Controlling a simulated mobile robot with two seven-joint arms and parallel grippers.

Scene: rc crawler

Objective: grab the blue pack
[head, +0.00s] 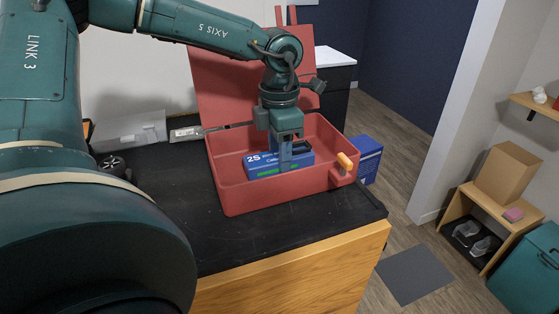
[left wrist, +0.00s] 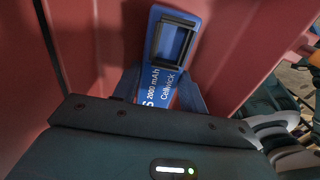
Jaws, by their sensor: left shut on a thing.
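My left gripper (head: 285,164) reaches down into the case from above and is shut on the pack. In the left wrist view the blue pack (left wrist: 165,84) sits between the fingers, with its "2000 mAh" print and black frame-shaped part showing. The gripper hides part of the pack in the head view. My right gripper is not in view.
The case stands on a black-topped bench (head: 225,248) with its lid raised behind. An orange-handled tool (head: 345,161) sits at the case's right corner. A blue box (head: 368,158) is just right of the case. A grey case (head: 130,131) and a wheel (head: 112,165) lie left.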

